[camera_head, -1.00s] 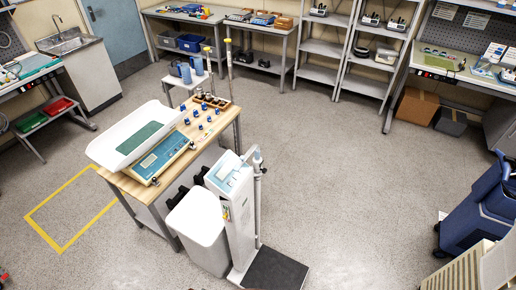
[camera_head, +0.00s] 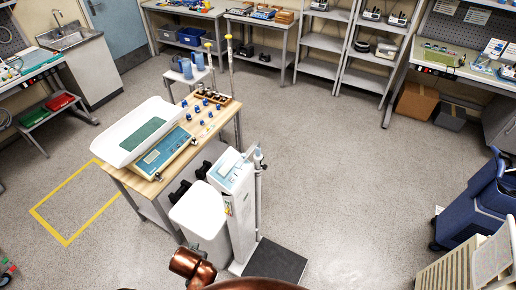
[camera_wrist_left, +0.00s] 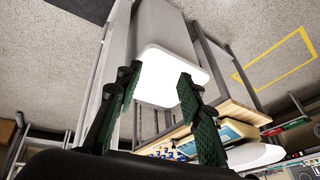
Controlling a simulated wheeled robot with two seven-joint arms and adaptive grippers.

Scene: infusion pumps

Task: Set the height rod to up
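The height rod (camera_head: 258,190) is a thin grey upright rod on the right side of a white column scale (camera_head: 240,215). A small head piece (camera_head: 257,155) sits at its top, beside the scale's display. The scale has a dark foot platform (camera_head: 275,262). My left gripper (camera_wrist_left: 160,82) is open and empty in the left wrist view, its two green-padded fingers spread apart. A white bin (camera_wrist_left: 168,85) shows beyond the fingers. I cannot clearly make out the rod in the wrist view. My right gripper is in neither view.
A white bin (camera_head: 200,215) stands directly left of the scale. A wooden-topped table (camera_head: 150,187) with a baby scale (camera_head: 138,130) and blue-topped small items is behind it.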

